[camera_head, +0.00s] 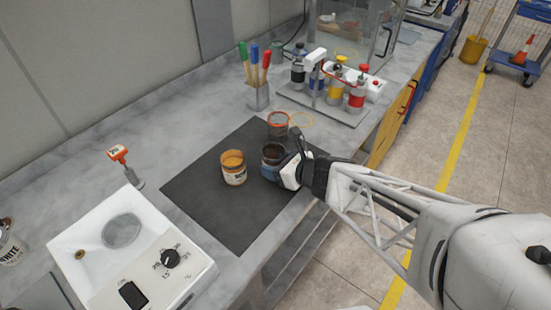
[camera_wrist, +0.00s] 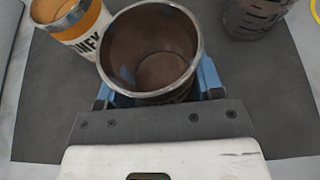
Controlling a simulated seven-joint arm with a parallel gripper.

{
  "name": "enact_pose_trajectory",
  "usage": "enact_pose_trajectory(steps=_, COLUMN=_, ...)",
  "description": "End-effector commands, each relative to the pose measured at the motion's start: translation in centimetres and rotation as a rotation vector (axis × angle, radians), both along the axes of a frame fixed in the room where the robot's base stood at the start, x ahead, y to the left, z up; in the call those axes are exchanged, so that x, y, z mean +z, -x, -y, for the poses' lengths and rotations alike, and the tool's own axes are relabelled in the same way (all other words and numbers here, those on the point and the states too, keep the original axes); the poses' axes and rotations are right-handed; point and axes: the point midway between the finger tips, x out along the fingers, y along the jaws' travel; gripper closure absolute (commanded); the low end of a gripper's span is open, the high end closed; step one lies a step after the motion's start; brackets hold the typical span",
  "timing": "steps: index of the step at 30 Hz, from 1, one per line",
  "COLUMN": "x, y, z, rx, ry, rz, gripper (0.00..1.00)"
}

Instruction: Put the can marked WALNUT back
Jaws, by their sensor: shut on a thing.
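A can with a dark brown inside (camera_head: 273,152) is at the right part of the dark mat (camera_head: 215,205). My gripper (camera_head: 284,168) is shut around its sides. In the wrist view the open-topped brown can (camera_wrist: 152,55) sits between the blue fingers (camera_wrist: 155,88). Its label is hidden, so I cannot read WALNUT on it. I cannot tell whether it touches the mat. An orange can (camera_head: 233,168) stands to its left; in the wrist view the orange can (camera_wrist: 72,25) shows label letters ending in "NEY".
A rack with several bottles (camera_head: 335,88) and a brush holder (camera_head: 257,97) stand farther back. The mat's front is clear.

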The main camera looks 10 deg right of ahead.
Motion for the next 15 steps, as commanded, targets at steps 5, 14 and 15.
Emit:
enact_pose_trajectory(steps=5, x=0.05, y=-0.01, z=0.0, rx=0.0, ry=0.0, rz=0.001, gripper=0.68)
enact_pose_trajectory(steps=14, x=-0.24, y=-0.01, z=-0.01, rx=0.0, ry=0.001, rz=0.001, gripper=0.29)
enact_pose_trajectory(steps=15, x=-0.24, y=-0.01, z=-0.01, rx=0.0, ry=0.001, rz=0.001, gripper=0.22)
